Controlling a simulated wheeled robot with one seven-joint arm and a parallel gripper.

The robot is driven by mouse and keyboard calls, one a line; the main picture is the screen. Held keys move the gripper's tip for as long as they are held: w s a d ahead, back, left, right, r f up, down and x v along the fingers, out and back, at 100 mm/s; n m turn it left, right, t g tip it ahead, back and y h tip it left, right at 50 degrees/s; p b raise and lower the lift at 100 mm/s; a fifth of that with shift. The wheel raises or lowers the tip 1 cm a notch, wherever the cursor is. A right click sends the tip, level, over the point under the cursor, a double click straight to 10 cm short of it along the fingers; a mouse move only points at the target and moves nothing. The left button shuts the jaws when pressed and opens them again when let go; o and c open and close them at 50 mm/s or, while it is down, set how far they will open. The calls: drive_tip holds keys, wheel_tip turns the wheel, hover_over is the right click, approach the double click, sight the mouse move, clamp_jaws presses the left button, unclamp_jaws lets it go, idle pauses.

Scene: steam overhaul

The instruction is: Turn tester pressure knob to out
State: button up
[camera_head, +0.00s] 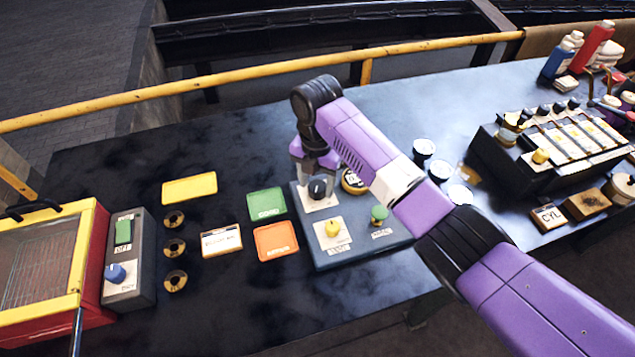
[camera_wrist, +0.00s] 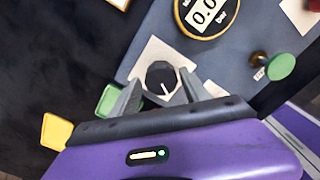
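The tester (camera_head: 360,249) is a blue-grey box in the middle of the table. Its dark knob (camera_head: 318,187) sits on a white plate at the back left; in the wrist view the knob (camera_wrist: 161,77) is dark and faceted, with a white line pointing toward the picture's bottom. My gripper (camera_head: 316,168) is just above it. In the wrist view the fingers of my gripper (camera_wrist: 158,82) are apart, one on each side of the knob, with gaps showing. A round yellow-rimmed gauge (camera_wrist: 206,14) reads 0.0. The knob's label is not readable.
The tester also carries a yellow knob (camera_head: 333,228) and a green knob (camera_head: 379,214). Green (camera_head: 266,204), orange (camera_head: 276,241) and yellow (camera_head: 189,189) trays lie to its left. A grey switch box (camera_head: 129,260) stands farther left, a dark valve rack (camera_head: 550,150) right.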

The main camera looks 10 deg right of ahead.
sight(317, 186)
drive_tip(key=shift+o, duration=0.5)
drive_tip(key=shift+d, duration=0.1)
drive_tip(key=shift+r+b, duration=0.7)
drive_tip(key=shift+r, duration=3.2)
